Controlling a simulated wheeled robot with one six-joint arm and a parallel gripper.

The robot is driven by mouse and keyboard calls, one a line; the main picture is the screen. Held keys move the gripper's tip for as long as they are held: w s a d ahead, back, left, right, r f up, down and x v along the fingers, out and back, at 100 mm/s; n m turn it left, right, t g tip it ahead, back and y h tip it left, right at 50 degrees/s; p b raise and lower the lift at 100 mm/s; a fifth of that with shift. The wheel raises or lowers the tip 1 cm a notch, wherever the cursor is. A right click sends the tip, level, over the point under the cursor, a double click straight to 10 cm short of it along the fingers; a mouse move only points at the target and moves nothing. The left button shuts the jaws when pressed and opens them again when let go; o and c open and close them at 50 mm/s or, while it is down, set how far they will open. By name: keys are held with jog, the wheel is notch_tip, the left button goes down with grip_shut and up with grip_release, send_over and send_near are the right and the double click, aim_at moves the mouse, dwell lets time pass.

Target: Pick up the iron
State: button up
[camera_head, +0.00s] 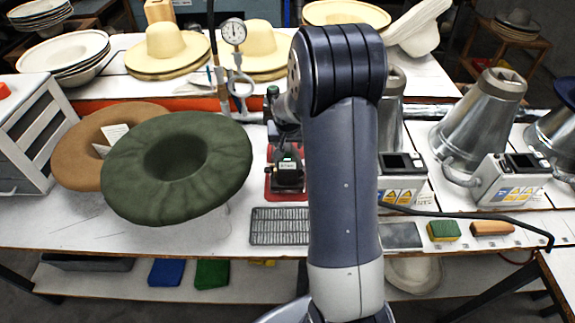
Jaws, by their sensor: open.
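A dark iron (287,174) with a small lit green label sits on a red rest (270,193) on the workbench, just left of my arm's upright link. Its upper part is crowded by dark shapes that I cannot separate clearly. My arm rises through the middle of the picture and bends away at the top. My gripper's fingers cannot be made out; they are hidden behind my arm or lost among the dark shapes by the iron.
A green felt hat (218,165) and a brown one (85,150) stand left on the bench (60,235). A dark grate (281,226) lies in front of the iron. Metal cones (478,115) and control boxes (510,183) stand right. A dial gauge (233,32) rises behind.

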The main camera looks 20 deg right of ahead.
jog(key=shift+a+p+x, duration=0.1)
jog(key=shift+p+x, duration=0.35)
jog(key=shift+x, duration=0.8)
jog(key=shift+a+p+x, duration=0.15)
jog(key=shift+p+x, duration=0.25)
jog(key=shift+x, duration=0.9)
jog(key=shift+s+f, duration=0.1)
jog(key=shift+s, duration=0.05)
jog(key=shift+c, duration=0.5)
grip_shut()
